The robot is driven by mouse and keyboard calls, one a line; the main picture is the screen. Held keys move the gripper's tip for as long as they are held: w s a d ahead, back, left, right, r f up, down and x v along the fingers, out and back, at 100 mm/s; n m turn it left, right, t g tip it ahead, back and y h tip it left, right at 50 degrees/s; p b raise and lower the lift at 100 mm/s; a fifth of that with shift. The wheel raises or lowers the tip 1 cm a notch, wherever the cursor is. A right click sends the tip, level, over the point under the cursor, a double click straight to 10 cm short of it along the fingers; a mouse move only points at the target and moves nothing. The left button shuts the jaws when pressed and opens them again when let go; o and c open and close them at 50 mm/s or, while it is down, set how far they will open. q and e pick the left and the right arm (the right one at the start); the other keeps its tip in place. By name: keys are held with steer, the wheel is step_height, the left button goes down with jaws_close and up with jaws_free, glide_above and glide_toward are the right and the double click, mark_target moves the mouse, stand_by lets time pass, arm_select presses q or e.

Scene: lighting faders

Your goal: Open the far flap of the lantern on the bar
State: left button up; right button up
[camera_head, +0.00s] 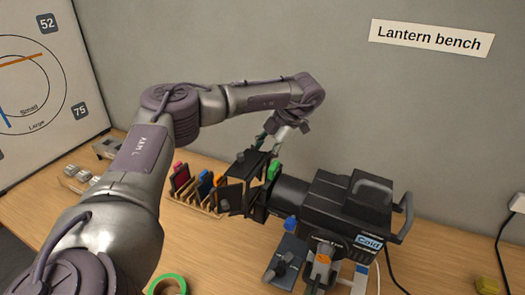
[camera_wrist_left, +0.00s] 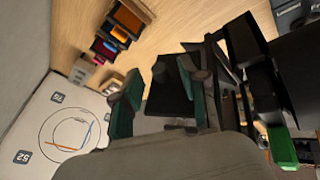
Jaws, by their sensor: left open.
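The black lantern (camera_head: 345,205) stands on the bar with a "Cold" label on its side and black flaps (camera_head: 232,196) around its front, at left. The far flap is partly hidden behind the other flaps in the head view. My left gripper (camera_head: 279,140) is above and behind the flaps, on their far side. In the left wrist view its green-padded fingers (camera_wrist_left: 158,98) are apart, with a dark flap plate (camera_wrist_left: 168,92) showing between them. I cannot tell whether they touch it. More black lantern parts (camera_wrist_left: 245,45) lie to the right there. My right gripper is not seen.
A wooden rack of coloured gel frames (camera_head: 183,183) stands left of the flaps, behind my left arm. Green tape (camera_head: 167,284) lies on the bench at the front. A grey wall is behind, with a whiteboard (camera_head: 40,75) at left. Bench at right is mostly clear.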

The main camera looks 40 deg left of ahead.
mark_target(255, 148)
arm_select(q)
steer(key=shift+f, duration=0.1)
steer(key=shift+c, duration=0.3)
jaws_close()
steer(key=shift+n, duration=0.3)
steer(key=n, duration=0.2)
steer(key=s+a+n+g+h+p, duration=0.1)
steer(key=n, duration=0.1)
steer(key=shift+s+r+h, duration=0.15)
steer(key=shift+r+h, duration=0.05)
steer(key=shift+h, duration=0.1)
steer(key=shift+s+a+n+g+h+p, duration=0.15)
steer(key=shift+s+n+h+p, duration=0.15)
steer(key=shift+n, duration=0.35)
steer(key=shift+s+n+g+h+p, duration=0.15)
steer(key=shift+n+h+p, duration=0.1)
steer(key=shift+n+p, duration=0.35)
steer(key=shift+s+a+n+g+h+p, duration=0.1)
steer(key=shift+s+n+h+p, duration=0.15)
steer(key=shift+n, duration=0.5)
steer(key=shift+o, duration=0.3)
jaws_free()
